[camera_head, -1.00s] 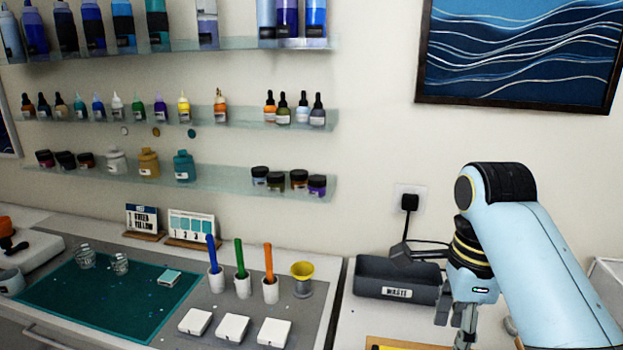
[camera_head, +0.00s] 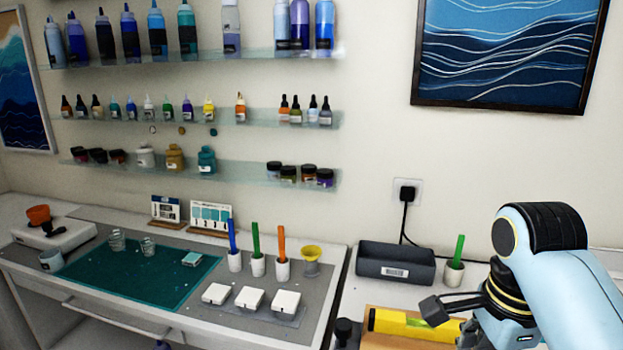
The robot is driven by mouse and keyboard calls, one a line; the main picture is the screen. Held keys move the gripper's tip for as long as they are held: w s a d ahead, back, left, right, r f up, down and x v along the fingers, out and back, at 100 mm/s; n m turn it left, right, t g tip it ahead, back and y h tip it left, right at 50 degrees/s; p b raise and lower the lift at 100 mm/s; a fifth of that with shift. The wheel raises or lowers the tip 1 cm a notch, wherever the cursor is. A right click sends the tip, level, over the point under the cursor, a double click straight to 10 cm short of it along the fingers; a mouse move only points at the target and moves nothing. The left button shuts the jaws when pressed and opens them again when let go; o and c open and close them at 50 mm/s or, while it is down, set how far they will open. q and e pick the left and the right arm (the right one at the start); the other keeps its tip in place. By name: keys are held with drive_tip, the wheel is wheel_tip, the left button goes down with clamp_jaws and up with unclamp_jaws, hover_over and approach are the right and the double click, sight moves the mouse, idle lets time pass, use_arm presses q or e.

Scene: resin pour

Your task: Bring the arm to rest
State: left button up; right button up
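My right arm comes in from the right edge. Its gripper (camera_head: 474,338) points down at the bottom edge, beside a yellow object (camera_head: 400,323) on a wooden board (camera_head: 372,345). The fingertips are cut off or hidden, so I cannot tell whether it is open or shut, or whether it holds anything. My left arm and gripper are out of view.
A dark grey bin (camera_head: 395,265) and a white cup with a green stick (camera_head: 455,268) stand behind the gripper. To the left are a yellow funnel cup (camera_head: 311,258), several white blocks (camera_head: 250,299) and a teal mat (camera_head: 135,283). Bottle shelves line the wall.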

drive_tip(key=s+d+r+n+t, duration=0.1)
drive_tip(key=s+d+n+t, duration=0.25)
drive_tip(key=s+n, duration=1.5)
drive_tip(key=s+d+f+g+b, duration=0.15)
drive_tip(key=f+b, duration=0.55)
drive_tip(key=f, duration=1.3)
drive_tip(key=s+d+f+b, duration=0.15)
drive_tip(key=f+b, duration=0.45)
drive_tip(key=f, duration=1.4)
use_arm(q)
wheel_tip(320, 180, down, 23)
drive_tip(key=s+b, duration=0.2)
drive_tip(key=b, duration=0.8)
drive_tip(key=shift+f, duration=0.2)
use_arm(e)
drive_tip(key=s+f, duration=0.8)
drive_tip(key=f, duration=0.4)
drive_tip(key=s+d+f+g, duration=0.1)
drive_tip(key=s+f, duration=0.8)
drive_tip(key=f, duration=0.4)
drive_tip(key=shift+s+g+h, duration=0.15)
drive_tip(key=shift+g+h, duration=0.15)
